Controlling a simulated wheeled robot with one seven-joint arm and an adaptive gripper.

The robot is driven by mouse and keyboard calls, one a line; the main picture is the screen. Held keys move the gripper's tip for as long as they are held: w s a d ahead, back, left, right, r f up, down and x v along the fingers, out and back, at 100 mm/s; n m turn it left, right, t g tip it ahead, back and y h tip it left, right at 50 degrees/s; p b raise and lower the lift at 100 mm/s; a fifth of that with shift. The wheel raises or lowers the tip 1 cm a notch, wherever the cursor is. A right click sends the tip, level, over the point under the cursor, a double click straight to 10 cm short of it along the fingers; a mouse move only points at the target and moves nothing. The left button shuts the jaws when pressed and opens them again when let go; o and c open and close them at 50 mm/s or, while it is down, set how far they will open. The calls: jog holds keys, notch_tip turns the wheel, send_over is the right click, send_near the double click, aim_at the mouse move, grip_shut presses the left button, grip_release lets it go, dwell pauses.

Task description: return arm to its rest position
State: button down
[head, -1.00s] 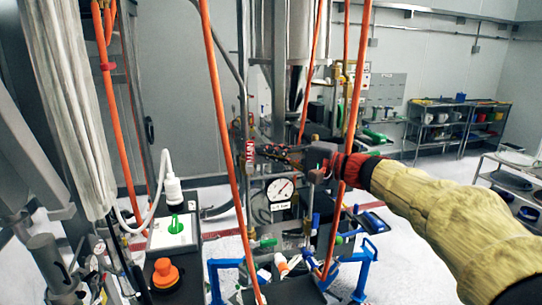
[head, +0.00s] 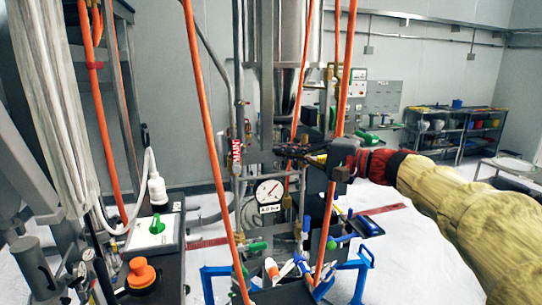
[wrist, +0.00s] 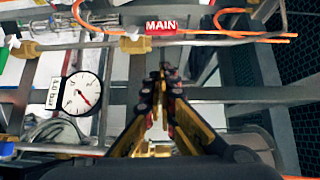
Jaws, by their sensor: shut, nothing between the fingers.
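My arm, in a cream sleeve with a red cuff, reaches in from the right of the head view. My gripper (head: 283,151) points left there, close to the pipes by the red MAIN label (head: 236,150). In the wrist view my gripper (wrist: 163,72) has its fingers together, with nothing between them. The MAIN label (wrist: 160,27) lies ahead of the fingertips, and I cannot tell the exact gap. A round pressure gauge (head: 269,192) is below the gripper in the head view; the gauge (wrist: 81,93) is left of the fingers in the wrist view.
Orange hoses (head: 205,120) hang in front of and beside the arm. A steel vessel (head: 288,40) stands above the gripper. A control box with a green knob (head: 157,225) and an orange knob (head: 140,272) are at left. Blue stands (head: 362,275) are below. Open floor (head: 420,250) shows at right.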

jog(key=v, duration=0.5)
jog(key=s+d+f+m+g+h+b, duration=0.1)
jog(key=s+d+f+h, duration=0.15)
jog(key=f, duration=0.75)
jog(key=s+d+f+g+h+b, duration=0.15)
jog(key=f+h, duration=0.25)
jog(key=f, duration=0.6)
jog(key=s+d+f+n+h+b, duration=0.2)
jog(key=s+f+b, duration=0.4)
jog(key=s+f, duration=0.3)
jog(key=s+d+f+n+h+b, duration=0.2)
jog(key=s+f+h+b, duration=0.2)
jog(key=s+f, duration=0.6)
jog(key=s+d+f+n+h+b, duration=0.2)
jog(key=s+f+h+b, duration=0.1)
jog(key=s+f+b, duration=0.5)
notch_tip(320, 180, down, 5)
jog(key=shift+s+d+r+n, duration=0.2)
jog(key=shift+s+d+n, duration=0.1)
jog(key=shift+s, duration=0.9)
